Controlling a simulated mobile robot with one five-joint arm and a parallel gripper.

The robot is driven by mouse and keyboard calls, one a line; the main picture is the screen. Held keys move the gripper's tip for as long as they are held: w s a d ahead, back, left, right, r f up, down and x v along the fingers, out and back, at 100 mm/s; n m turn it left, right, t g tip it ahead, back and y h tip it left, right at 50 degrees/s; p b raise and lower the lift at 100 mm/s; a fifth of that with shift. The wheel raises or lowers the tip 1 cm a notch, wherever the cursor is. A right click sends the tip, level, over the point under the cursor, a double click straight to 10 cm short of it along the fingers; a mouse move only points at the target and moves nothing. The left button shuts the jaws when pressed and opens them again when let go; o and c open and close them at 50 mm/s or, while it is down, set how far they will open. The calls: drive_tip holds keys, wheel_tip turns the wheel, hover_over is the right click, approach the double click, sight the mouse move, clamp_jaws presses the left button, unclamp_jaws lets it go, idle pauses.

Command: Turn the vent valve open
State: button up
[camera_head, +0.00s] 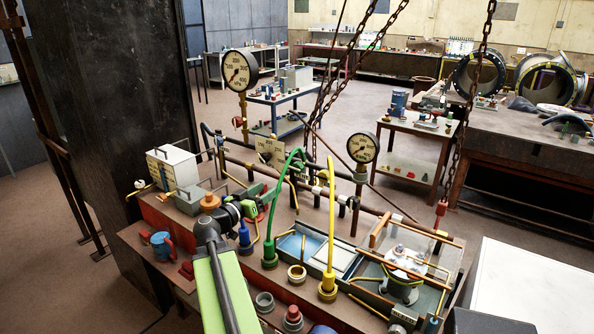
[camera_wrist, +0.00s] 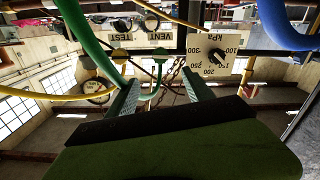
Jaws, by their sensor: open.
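In the wrist view, which is upside down, a VENT label (camera_wrist: 161,37) and a TEST label (camera_wrist: 121,26) sit on a dark rail. In the head view my gripper (camera_head: 267,194) is over the bench, near the pipes, and the valve cannot be made out clearly.
A kPa dial plate (camera_wrist: 214,54) is close beside my right finger. A green hose (camera_wrist: 88,40) crosses near my left finger. In the head view, a yellow hose (camera_head: 331,225), a pressure gauge (camera_head: 362,148) and hanging chains (camera_head: 462,130) stand around the bench.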

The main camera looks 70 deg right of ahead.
sight(296, 169)
drive_tip(key=x, duration=1.7)
drive_tip(key=shift+d, duration=0.25)
